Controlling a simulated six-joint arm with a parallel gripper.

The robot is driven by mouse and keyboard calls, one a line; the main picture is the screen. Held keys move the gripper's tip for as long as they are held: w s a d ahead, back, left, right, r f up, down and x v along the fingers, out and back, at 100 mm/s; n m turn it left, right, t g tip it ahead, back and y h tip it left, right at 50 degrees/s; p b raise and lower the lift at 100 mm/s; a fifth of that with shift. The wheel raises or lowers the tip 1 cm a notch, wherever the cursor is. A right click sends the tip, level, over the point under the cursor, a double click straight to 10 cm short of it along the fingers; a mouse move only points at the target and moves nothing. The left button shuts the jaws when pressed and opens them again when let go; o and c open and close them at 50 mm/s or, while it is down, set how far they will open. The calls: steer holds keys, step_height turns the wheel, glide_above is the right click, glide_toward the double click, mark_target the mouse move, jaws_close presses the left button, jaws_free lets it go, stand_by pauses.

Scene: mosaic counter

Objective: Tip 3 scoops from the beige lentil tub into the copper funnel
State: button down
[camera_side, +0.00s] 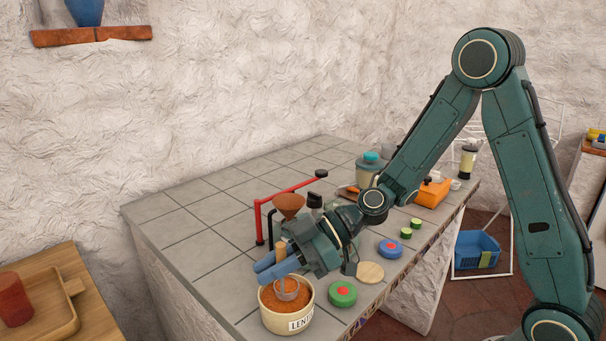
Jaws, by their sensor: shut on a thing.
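The beige lentil tub (271,319) stands at the counter's near edge, labelled and filled with orange-brown lentils. My gripper (276,266) is above it with blue fingers, shut on a scoop (288,290). The scoop's tan handle shows above the fingers, and its greyish bowl is down inside the tub at the lentils. How deep the bowl sits, and how full it is, I cannot tell. The copper funnel (289,204) is behind my gripper, raised above the counter beside a black stand (270,226). Its lower end is hidden by my gripper.
A red bent bar (289,191) rises behind the funnel. A green-and-red disc (343,293), a pale round disc (370,272) and a blue disc (390,248) lie right of the tub. An orange box (432,193) stands farther back. The left counter tiles are clear.

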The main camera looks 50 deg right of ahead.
steer(key=shift+r, duration=1.95)
steer(key=shift+r, duration=0.1)
step_height(320, 180, up, 18)
steer(key=w+d, duration=1.4)
steer(key=d, duration=0.1)
steer(key=shift+w+f, duration=0.1)
steer(key=shift+f, duration=2.6)
steer(key=shift+a, duration=0.1)
